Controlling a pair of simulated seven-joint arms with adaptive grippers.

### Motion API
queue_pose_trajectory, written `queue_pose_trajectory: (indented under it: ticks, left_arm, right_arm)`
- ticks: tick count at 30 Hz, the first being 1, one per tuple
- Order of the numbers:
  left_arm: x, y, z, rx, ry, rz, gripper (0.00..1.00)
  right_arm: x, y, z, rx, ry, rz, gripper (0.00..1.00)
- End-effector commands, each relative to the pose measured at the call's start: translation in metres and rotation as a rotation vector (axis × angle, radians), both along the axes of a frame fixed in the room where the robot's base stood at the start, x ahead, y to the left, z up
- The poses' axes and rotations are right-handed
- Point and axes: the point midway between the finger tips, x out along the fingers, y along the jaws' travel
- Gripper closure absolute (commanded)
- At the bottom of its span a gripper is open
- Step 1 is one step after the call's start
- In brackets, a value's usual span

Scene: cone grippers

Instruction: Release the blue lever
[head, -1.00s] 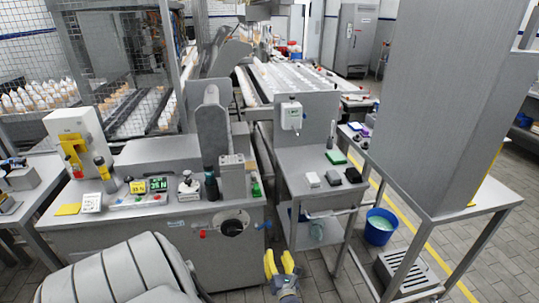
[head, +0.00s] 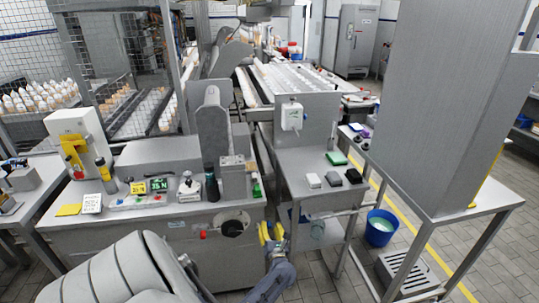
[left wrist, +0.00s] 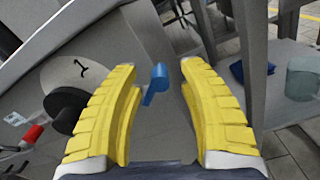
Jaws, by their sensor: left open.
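The blue lever (left wrist: 157,82) sticks out from the grey machine front in the left wrist view. It sits between the two yellow fingers of my left gripper (left wrist: 160,95), a little ahead of them, with clear gaps on both sides. My left gripper also shows in the head view (head: 271,232), open at the right end of the machine front (head: 140,250), where it covers the lever. I cannot tell the exact depth left between fingertips and lever. My right gripper is in neither view.
Left of the lever are a black knob on a round white dial (head: 232,227) and a red handle (head: 203,235). To the right stands a steel cart (head: 300,162) with a shelf below. A blue bucket (head: 379,230) stands on the floor beyond it.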

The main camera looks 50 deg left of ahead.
Motion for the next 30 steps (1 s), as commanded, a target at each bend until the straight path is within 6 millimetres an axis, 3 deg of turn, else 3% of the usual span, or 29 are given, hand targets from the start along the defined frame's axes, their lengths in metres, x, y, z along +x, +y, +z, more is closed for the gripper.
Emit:
queue_pose_trajectory:
  ticks: [16, 27, 30]
  left_arm:
    - [0.0048, 0.0094, -0.0003, 0.000, 0.001, 0.000, 0.56]
    - [0.0046, 0.0092, -0.0004, 0.000, 0.001, 0.000, 0.99]
    - [0.0047, 0.0092, -0.0003, 0.000, 0.001, 0.000, 1.00]
  right_arm:
    - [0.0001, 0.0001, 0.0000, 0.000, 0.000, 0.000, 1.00]
    - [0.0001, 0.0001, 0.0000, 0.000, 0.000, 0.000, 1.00]
    - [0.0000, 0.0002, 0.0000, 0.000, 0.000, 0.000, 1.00]
